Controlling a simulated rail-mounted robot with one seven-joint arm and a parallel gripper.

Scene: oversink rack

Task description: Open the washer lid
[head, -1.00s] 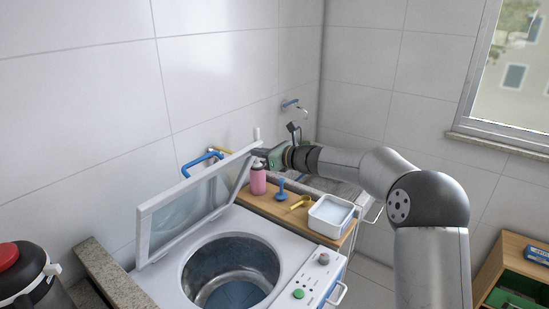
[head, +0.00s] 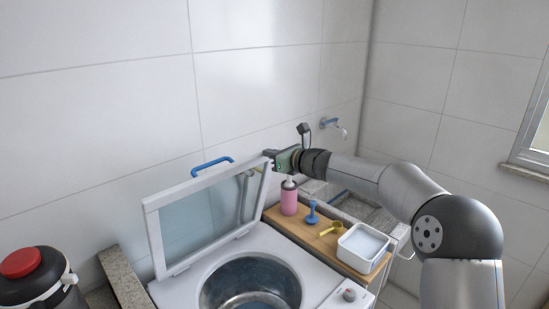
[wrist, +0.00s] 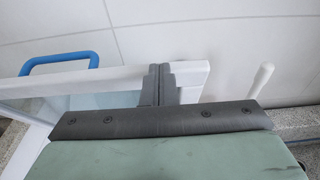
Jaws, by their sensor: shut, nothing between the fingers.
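The washer (head: 185,289) stands at the lower middle of the head view with its round drum open to view. Its lid (head: 153,235), a white frame with a clear pane, is raised and leans back steeply toward the wall. A blue handle (head: 212,164) sits on the lid's top edge; it also shows in the wrist view (wrist: 55,60). My gripper (head: 268,155) is at the lid's upper right corner. In the wrist view its fingers (wrist: 158,72) are shut and empty, right at the lid's white top bar (wrist: 190,72). Whether they touch it I cannot tell.
A wooden board (head: 285,223) right of the drum carries a pink bottle (head: 289,200), a blue tool (head: 312,212), a yellow scoop (head: 331,228) and a white tub (head: 345,250). A tap (head: 333,127) is on the wall. A red-topped jug (head: 38,285) stands left.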

